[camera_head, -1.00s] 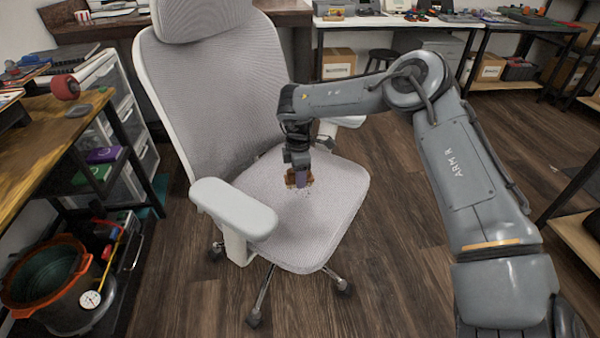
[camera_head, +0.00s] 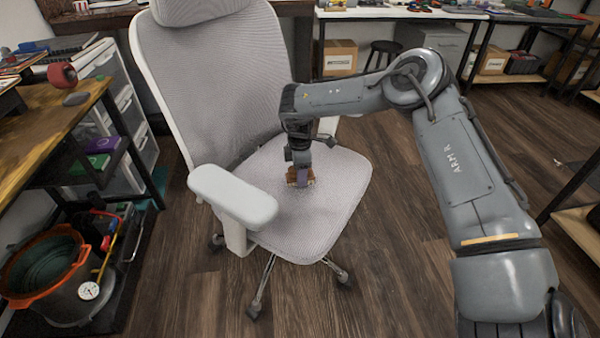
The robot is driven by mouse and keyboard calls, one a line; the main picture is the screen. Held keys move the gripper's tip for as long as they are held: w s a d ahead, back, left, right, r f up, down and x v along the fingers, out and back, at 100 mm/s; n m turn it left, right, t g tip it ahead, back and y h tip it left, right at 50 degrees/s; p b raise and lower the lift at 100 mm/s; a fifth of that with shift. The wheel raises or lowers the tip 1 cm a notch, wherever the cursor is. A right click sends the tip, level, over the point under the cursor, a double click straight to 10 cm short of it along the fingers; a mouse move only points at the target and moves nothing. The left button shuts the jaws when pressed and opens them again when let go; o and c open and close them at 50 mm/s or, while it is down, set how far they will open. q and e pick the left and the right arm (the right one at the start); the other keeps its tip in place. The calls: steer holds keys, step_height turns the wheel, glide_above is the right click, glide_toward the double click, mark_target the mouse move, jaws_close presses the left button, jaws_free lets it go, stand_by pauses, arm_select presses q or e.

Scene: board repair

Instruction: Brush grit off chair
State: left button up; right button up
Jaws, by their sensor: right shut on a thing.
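The office chair (camera_head: 330,200) has a pale grey mesh seat and back, white armrests and a wheeled base. My right gripper (camera_head: 301,168) points down over the middle of the seat. It is shut on a small brush (camera_head: 300,181) with a brown part and a purplish part. The brush is at the seat surface; I cannot tell for sure whether it touches. Grit is hard to make out now; a few faint specks may lie by the brush. My left gripper is not in view.
A wooden workbench (camera_head: 60,125) with drawers stands at the left. An orange-rimmed pot (camera_head: 45,295) sits low at the left. The near armrest (camera_head: 233,197) rises beside the seat. Boxes and benches line the back. Wooden floor right of the chair is open.

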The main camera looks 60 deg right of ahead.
steer(key=shift+f, duration=0.3)
steer(key=shift+f+b, duration=0.9)
steer(key=shift+b, duration=0.05)
